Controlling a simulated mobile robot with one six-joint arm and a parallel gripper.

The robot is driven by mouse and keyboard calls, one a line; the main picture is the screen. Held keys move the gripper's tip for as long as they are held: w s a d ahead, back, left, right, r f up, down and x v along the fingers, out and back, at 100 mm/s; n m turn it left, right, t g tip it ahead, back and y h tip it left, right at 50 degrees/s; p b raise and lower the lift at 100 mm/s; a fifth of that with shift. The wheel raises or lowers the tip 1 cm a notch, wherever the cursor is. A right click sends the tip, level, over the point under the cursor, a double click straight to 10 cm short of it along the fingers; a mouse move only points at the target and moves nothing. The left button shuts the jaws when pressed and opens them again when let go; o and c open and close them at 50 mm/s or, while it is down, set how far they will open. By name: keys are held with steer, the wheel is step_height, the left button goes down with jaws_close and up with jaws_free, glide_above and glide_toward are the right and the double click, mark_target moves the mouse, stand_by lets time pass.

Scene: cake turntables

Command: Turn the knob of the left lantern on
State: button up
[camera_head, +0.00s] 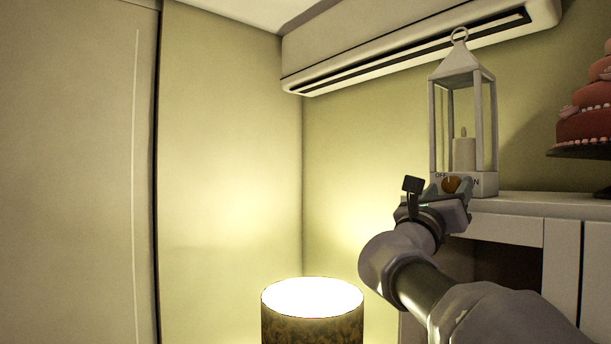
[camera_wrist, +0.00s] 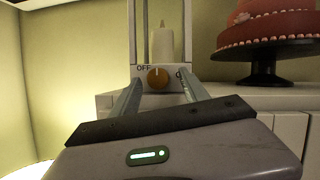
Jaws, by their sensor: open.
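A white lantern (camera_head: 462,130) with a pale candle (camera_head: 464,152) inside stands on the left end of a white cabinet top. Its base carries a round orange-brown knob (camera_head: 451,185) between the labels OFF and ON. In the wrist view the knob (camera_wrist: 158,78) is seen face on, with its light mark pointing about straight up. My gripper (camera_wrist: 160,88) is open, with one finger on each side of the knob in that view. Whether the fingers touch the knob cannot be told. In the head view my gripper (camera_head: 440,190) is right in front of the lantern base and hides part of it.
A pink tiered cake (camera_head: 588,122) on a dark stand is to the right on the white cabinet (camera_head: 500,228). A lit drum-shaped lamp (camera_head: 312,325) stands low at the left. An air conditioner (camera_head: 420,50) hangs on the wall above the lantern.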

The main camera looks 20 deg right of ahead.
steer(key=shift+w+d+r, duration=0.15)
steer(key=shift+d+r, duration=0.05)
steer(key=shift+d, duration=0.15)
steer(key=shift+w, duration=0.4)
steer(key=shift+s, duration=0.15)
steer(key=c, duration=0.4)
jaws_close()
steer(key=shift+f+m+b, duration=0.1)
steer(key=shift+m+b, duration=0.3)
steer(key=m+g+h+b, duration=0.1)
steer(key=m+b, duration=0.1)
steer(key=shift+f+m+g, duration=0.15)
steer(key=shift+m+g, duration=0.15)
steer(key=shift+a+r+m+g+h+b, duration=0.1)
steer(key=shift+m+g+h+b, duration=0.15)
steer(key=shift+m+g+b, duration=0.7)
steer(key=shift+r+m+g+h+b, duration=0.1)
steer(key=shift+m+g+h, duration=0.2)
steer(key=shift+m, duration=1.25)
